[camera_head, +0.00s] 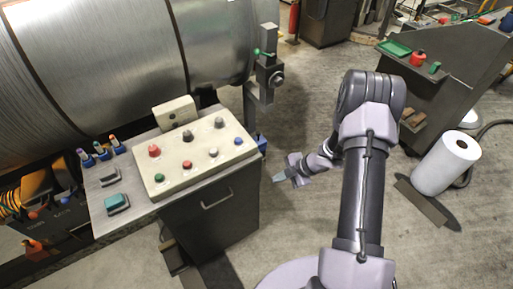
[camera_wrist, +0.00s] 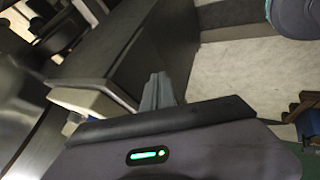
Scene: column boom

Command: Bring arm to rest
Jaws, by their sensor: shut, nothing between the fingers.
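My arm (camera_head: 364,180) rises at the right of centre in the head view and bends back down toward the left. My gripper (camera_head: 279,177) is at its end, just right of the control cabinet (camera_head: 215,230) and above the floor. In the wrist view my gripper (camera_wrist: 160,82) shows its grey fingers together, shut with nothing between them. The dark cabinet side (camera_wrist: 135,55) lies just beyond and left of the fingers there. I cannot tell the exact gap to the cabinet.
A control panel (camera_head: 175,172) with coloured buttons tops the cabinet. A large metal drum (camera_head: 110,60) stands behind it. At the right are a white roll (camera_head: 446,163) and a dark bench (camera_head: 450,58) with a green tray (camera_head: 394,47). Floor (camera_head: 310,90) between them is clear.

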